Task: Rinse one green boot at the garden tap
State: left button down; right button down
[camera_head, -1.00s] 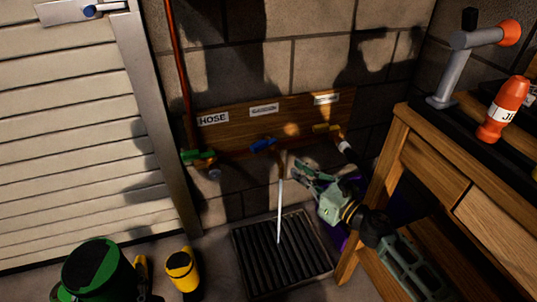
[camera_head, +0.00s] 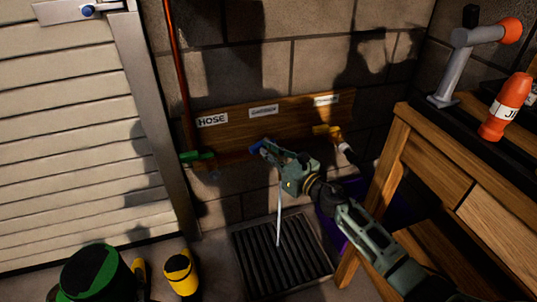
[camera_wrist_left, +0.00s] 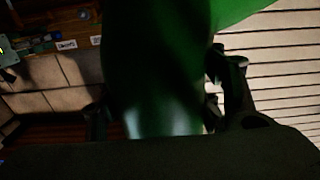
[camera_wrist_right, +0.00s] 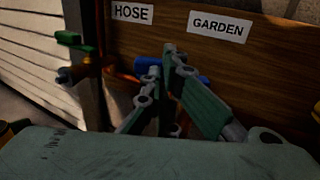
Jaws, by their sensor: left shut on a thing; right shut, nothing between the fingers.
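A green boot (camera_wrist_left: 155,70) fills the middle of the left wrist view, with my left gripper (camera_wrist_left: 165,115) shut on it. A large green shape with a dark top (camera_head: 97,272) at the lower left of the head view looks like this boot; my left gripper is hidden there. My right gripper (camera_head: 262,149) is shut and empty at the blue handle of the garden tap (camera_head: 255,147), under the GARDEN label. The blue handle (camera_wrist_right: 148,68) shows behind the fingertips in the right wrist view; contact is unclear. A thin water stream (camera_head: 279,215) falls to the floor grate (camera_head: 285,262).
A green-handled tap (camera_head: 196,156) is at the left of the wooden board (camera_head: 225,142), a yellow-handled one (camera_head: 325,130) at its right. A workbench (camera_head: 440,160) stands right, above a purple container (camera_head: 335,225). A yellow boot-like thing (camera_head: 181,272) stands left of the grate.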

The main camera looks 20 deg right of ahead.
aim_at(259, 151)
pick_arm(q)
jog(key=shift+r, duration=0.15)
jog(key=shift+f+b, duration=0.55)
pick_arm(e)
jog(key=shift+w+a, duration=0.75)
jog(key=shift+a, duration=0.25)
jog(key=shift+w+a, duration=0.25)
pick_arm(q)
jog(key=shift+f, duration=0.1)
pick_arm(e)
jog(key=shift+d, duration=0.1)
